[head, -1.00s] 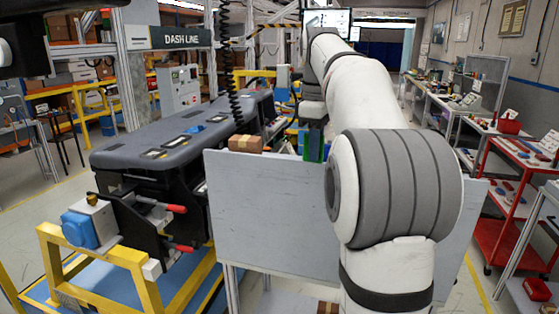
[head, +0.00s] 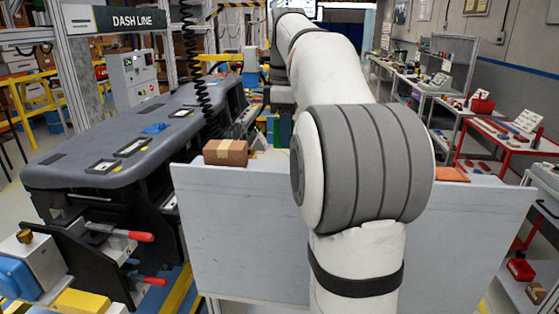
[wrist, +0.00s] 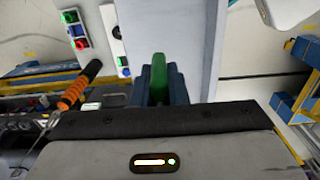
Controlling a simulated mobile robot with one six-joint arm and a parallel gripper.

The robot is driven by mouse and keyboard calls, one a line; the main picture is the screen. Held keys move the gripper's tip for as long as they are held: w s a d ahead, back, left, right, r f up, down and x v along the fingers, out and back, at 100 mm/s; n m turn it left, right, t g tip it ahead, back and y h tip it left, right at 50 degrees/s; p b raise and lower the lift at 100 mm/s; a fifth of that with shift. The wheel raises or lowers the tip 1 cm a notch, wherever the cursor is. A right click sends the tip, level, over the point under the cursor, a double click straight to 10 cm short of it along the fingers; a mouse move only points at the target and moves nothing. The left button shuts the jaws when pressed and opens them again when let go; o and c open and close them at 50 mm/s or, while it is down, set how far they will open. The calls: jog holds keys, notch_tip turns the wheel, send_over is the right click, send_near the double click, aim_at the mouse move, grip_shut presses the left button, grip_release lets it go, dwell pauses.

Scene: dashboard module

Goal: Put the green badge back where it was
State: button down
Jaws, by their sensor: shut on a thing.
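The green badge (wrist: 159,72) shows edge-on in the wrist view, upright between the dark blue fingers of my gripper (wrist: 157,92). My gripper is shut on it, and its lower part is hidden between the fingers. In the head view my gripper is mostly hidden behind my arm. A small green patch (head: 284,129) beside blue shows there, just beyond the grey bench panel. I cannot make out the place the badge came from.
A cardboard box (head: 226,152) stands on the bench behind its grey panel (head: 240,225). The dark dashboard (head: 125,140) is on the left, with red-handled clamps (head: 140,236) at its near end. A coiled black cable (head: 197,70) hangs above it. Shelves (head: 500,140) line the right.

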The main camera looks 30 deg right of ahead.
jog(key=shift+w+a+f, duration=0.1)
jog(key=shift+a+f, duration=0.05)
jog(key=shift+f, duration=1.3)
jog(key=shift+a+f, duration=0.1)
jog(key=shift+f, duration=1.3)
jog(key=shift+f+b, duration=0.2)
jog(key=shift+b, duration=0.1)
jog(key=c, duration=1.4)
grip_release()
jog(key=shift+c, duration=0.2)
notch_tip(320, 180, up, 12)
jog(key=shift+r+p, duration=0.25)
jog(key=shift+p, duration=0.8)
